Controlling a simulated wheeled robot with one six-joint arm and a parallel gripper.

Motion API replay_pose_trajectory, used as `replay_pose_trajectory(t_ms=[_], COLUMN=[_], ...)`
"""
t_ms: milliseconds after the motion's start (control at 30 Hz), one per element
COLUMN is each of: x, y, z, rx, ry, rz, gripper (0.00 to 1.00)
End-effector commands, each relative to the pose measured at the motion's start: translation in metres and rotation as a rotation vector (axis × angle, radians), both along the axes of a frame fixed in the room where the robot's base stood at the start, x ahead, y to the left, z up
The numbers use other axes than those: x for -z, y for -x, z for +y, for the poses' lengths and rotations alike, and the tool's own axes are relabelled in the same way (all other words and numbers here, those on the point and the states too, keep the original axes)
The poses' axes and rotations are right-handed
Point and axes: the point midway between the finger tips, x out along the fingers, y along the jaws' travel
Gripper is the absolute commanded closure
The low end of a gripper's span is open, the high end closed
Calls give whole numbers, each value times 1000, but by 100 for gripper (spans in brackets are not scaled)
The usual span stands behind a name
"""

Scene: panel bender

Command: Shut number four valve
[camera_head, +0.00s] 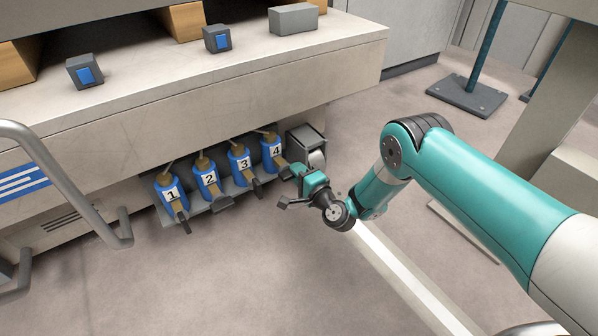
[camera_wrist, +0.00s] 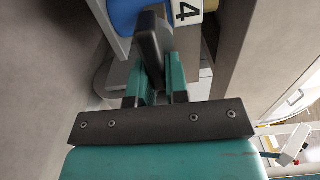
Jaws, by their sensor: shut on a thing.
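The number four valve (camera_head: 272,152) is a blue body with a white "4" label, at the right end of a row under the machine's ledge. In the wrist view its blue body (camera_wrist: 124,14) and label (camera_wrist: 187,10) show at the top. My gripper (camera_head: 291,174) is at its lever, just right of and below the body. In the wrist view my gripper (camera_wrist: 157,78) has its teal fingers shut on the dark lever (camera_wrist: 152,42). The fingers hide part of the lever, and I cannot tell how far it is turned.
Valves one (camera_head: 168,193), two (camera_head: 206,178) and three (camera_head: 239,162) stand close to the left, levers pointing forward. A grey metal box (camera_head: 306,143) is close to the right. The ledge (camera_head: 200,100) overhangs the row. A bent handrail (camera_head: 75,190) stands left. Floor in front is open.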

Motion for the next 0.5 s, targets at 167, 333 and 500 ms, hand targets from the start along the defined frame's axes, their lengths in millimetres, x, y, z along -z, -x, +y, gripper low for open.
replay_pose_trajectory(t_ms=[167, 333, 500], x=[1, 1, 0], y=[-1, 0, 1], z=[-3, -1, 0], rx=[8, 3, 1], ry=[0, -1, 1], rz=[1, 1, 1], gripper=[69, 60, 60])
